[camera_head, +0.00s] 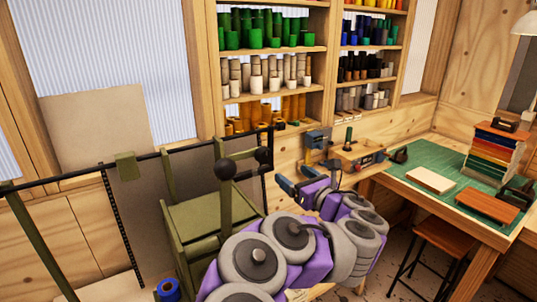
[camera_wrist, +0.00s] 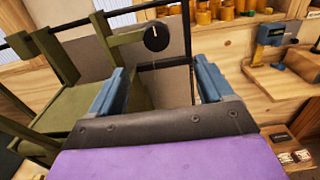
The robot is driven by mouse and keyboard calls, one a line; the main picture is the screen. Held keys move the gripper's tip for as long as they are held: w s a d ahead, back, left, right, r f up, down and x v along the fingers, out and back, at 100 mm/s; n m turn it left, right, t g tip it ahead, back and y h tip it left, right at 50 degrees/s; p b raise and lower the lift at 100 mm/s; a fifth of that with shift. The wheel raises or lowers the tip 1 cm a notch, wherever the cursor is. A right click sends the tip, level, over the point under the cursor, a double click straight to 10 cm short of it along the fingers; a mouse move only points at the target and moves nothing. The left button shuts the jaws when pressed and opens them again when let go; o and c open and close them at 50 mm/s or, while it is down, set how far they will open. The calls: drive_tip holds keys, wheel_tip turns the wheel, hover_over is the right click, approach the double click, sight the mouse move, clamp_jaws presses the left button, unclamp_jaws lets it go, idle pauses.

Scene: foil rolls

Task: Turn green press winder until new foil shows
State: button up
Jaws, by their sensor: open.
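The olive green press (camera_head: 210,215) stands left of centre in the head view. In the wrist view a black disc-like knob (camera_wrist: 156,37) with a pale mark sits at the end of a green arm, beyond my fingertips. I cannot tell which knob is the winder. My gripper (camera_head: 306,172) is open and empty, to the right of the press; its blue fingers also show in the wrist view (camera_wrist: 158,78). I cannot make out foil on the press.
Shelves (camera_head: 272,50) of coloured rolls stand behind. A wooden bench (camera_head: 345,152) with a blue-grey device (camera_head: 318,138) is beyond my gripper. A green mat (camera_head: 420,160), a stool (camera_head: 440,245) and a stack of coloured sheets (camera_head: 492,152) are right. A blue roll (camera_head: 168,290) is low left.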

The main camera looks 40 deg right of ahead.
approach(267, 156)
drive_tip(key=w, duration=0.3)
drive_tip(key=w+b, duration=0.1)
drive_tip(key=shift+w+a, duration=0.25)
drive_tip(key=shift+w, duration=0.15)
drive_tip(key=w, duration=0.2)
drive_tip(key=w+d, duration=0.1)
drive_tip(key=w, duration=0.1)
drive_tip(key=shift+d+f, duration=0.15)
drive_tip(key=shift+w, duration=0.4)
drive_tip(key=shift+a, duration=0.25)
drive_tip(key=shift+c, duration=0.2)
drive_tip(key=c, duration=1)
drive_tip(key=shift+d, duration=0.1)
